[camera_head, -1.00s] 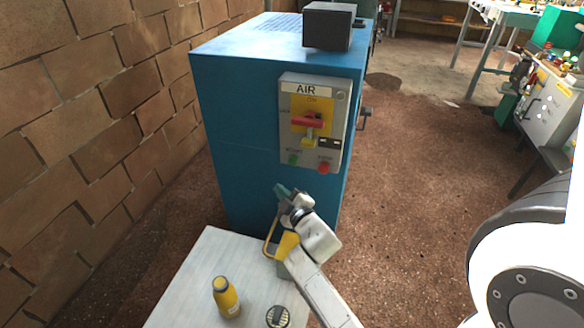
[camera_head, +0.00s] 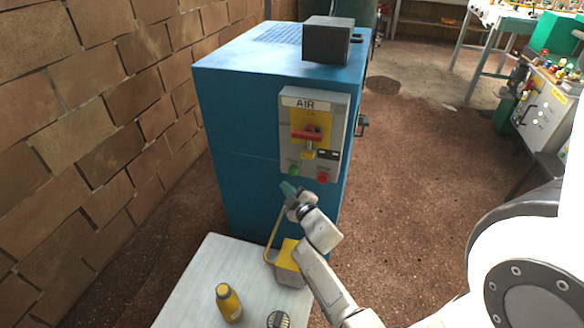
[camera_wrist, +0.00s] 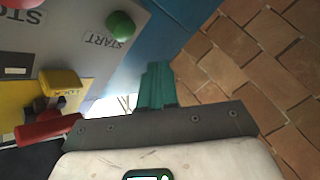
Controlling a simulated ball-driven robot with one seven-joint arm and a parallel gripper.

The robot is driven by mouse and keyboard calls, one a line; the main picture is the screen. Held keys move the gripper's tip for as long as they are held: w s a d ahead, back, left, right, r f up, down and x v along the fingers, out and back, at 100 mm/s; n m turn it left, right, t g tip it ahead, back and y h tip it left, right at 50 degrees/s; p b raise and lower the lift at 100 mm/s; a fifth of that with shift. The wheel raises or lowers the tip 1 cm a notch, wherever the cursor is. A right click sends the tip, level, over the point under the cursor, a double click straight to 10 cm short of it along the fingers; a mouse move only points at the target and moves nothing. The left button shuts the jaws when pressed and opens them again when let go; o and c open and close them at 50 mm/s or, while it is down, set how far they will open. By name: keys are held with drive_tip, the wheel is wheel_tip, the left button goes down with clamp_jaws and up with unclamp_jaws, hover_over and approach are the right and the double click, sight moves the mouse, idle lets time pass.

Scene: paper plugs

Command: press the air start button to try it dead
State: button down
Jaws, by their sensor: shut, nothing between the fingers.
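The grey AIR panel (camera_head: 334,110) is on the front of a blue cabinet (camera_head: 240,130). Its green START button (camera_head: 294,170) is at the lower left and shows in the wrist view (camera_wrist: 120,25) beside the word START. The red STOP button (camera_head: 323,178) is to its right. A red switch handle (camera_head: 307,135) lies crosswise on a yellow plate, with a yellow lock (camera_head: 308,154) below it. My gripper (camera_head: 287,187) is shut and empty, its teal fingers just below the START button. In the wrist view the teal fingertips (camera_wrist: 158,72) appear apart from the button.
A white table (camera_head: 205,270) below holds a yellow bottle (camera_head: 229,303), a yellow-topped grey box (camera_head: 289,263) and a round dark striped item (camera_head: 279,320). A brick wall (camera_head: 90,120) stands left. Open floor (camera_head: 430,170) lies right of the cabinet.

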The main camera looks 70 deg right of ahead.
sight(293, 171)
drive_tip(key=shift+w+d+p, duration=0.15)
drive_tip(key=shift+d+p, duration=0.35)
drive_tip(key=shift+d, duration=1.25)
drive_tip(key=shift+d, duration=0.1)
idle(0.6)
drive_tip(key=shift+d, duration=0.35)
drive_tip(key=shift+d, duration=0.5)
idle(0.8)
drive_tip(key=shift+a, duration=0.95)
